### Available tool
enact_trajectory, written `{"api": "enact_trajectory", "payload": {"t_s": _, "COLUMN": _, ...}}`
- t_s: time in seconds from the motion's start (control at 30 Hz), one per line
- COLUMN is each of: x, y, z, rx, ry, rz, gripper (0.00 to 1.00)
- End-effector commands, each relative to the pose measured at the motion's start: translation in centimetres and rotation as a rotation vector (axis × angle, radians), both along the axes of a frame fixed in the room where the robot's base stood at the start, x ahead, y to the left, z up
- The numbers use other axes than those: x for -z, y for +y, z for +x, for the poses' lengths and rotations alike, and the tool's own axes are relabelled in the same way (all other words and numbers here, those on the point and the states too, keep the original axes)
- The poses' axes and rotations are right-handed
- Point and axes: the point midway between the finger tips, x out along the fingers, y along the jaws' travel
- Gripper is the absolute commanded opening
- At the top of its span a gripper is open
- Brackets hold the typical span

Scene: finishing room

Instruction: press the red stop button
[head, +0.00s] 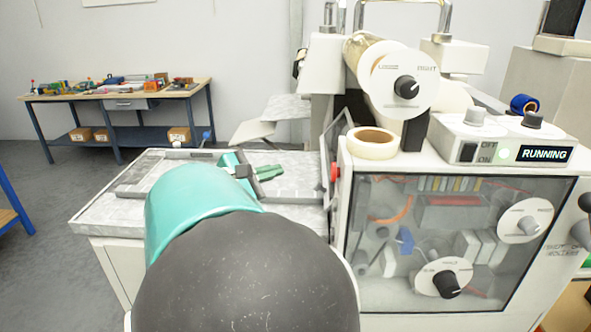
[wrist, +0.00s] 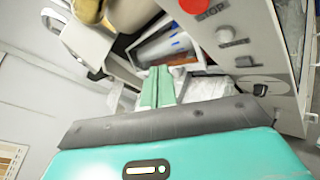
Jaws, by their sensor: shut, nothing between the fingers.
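The red stop button (head: 334,173) sits on the left side wall of the machine (head: 351,263) in the head view. In the wrist view the red button (wrist: 193,5) is cut by the top edge, with the word STOP beside it. My gripper (head: 277,171) is green, with its fingers together and nothing in them. It is above the grey table top, to the left of the button and apart from it. In the wrist view my gripper (wrist: 160,70) is below and left of the button. A lit display (head: 543,154) on the machine reads RUNNING.
A roll of tape (head: 371,143) lies on top of the machine. The grey table top (head: 100,207) extends left of the machine. More knobs stick out of the machine's side wall near the button. A workbench (head: 60,97) with small items stands far back left.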

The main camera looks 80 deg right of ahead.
Motion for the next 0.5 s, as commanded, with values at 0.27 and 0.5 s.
{"api": "enact_trajectory", "payload": {"t_s": 0.27, "x": 0.0, "y": -0.5, "z": -2.3, "rx": 0.003, "ry": -0.003, "rz": 0.000, "gripper": 0.00}}
{"api": "enact_trajectory", "payload": {"t_s": 0.5, "x": 0.0, "y": -1.2, "z": -5.5, "rx": 0.002, "ry": -0.002, "rz": 0.000, "gripper": 0.00}}
